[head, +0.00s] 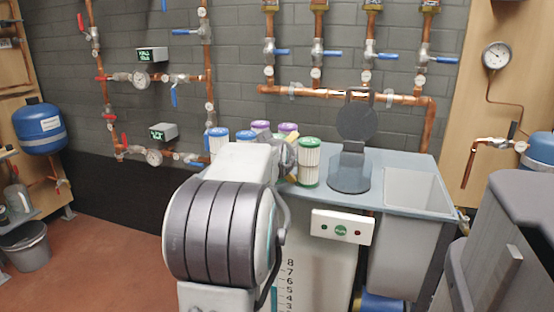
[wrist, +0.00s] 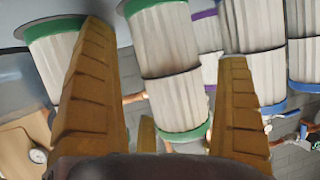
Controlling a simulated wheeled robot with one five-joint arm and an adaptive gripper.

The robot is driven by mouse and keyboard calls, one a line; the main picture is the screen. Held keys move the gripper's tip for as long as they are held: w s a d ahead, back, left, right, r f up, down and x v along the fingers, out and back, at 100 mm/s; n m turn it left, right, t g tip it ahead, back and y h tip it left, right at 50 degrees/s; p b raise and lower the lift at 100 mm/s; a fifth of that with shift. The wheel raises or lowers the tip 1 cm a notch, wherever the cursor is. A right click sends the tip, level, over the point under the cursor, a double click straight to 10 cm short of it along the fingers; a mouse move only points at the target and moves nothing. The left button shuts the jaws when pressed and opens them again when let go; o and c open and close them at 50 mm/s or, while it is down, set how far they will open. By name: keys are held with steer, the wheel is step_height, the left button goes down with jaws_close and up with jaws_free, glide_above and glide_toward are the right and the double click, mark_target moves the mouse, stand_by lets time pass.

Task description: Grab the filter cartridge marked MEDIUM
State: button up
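Filter cartridges with white pleated bodies and coloured end rings stand on the grey bench. In the head view I see a green-ringed one (head: 309,163), two purple-ringed ones (head: 261,126) (head: 288,128) and two blue-ringed ones (head: 218,140) (head: 245,135). No MEDIUM marking is legible. In the wrist view my gripper (wrist: 165,45) is open, its two tan fingers spread. A green-ringed cartridge (wrist: 168,65) shows in the gap between them; I cannot tell if they touch it. Another green-ringed one (wrist: 55,45) is partly behind the left finger. Blue-ringed ones (wrist: 255,50) are at right. My arm hides part of the group.
A dark round-headed stand (head: 354,120) is right of the cartridges on the bench (head: 400,160). A grey sink basin (head: 415,190) is at the bench's right end. Copper pipes with valves (head: 350,92) run along the wall behind.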

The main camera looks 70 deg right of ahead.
steer(key=c, duration=1.2)
steer(key=shift+o, duration=0.2)
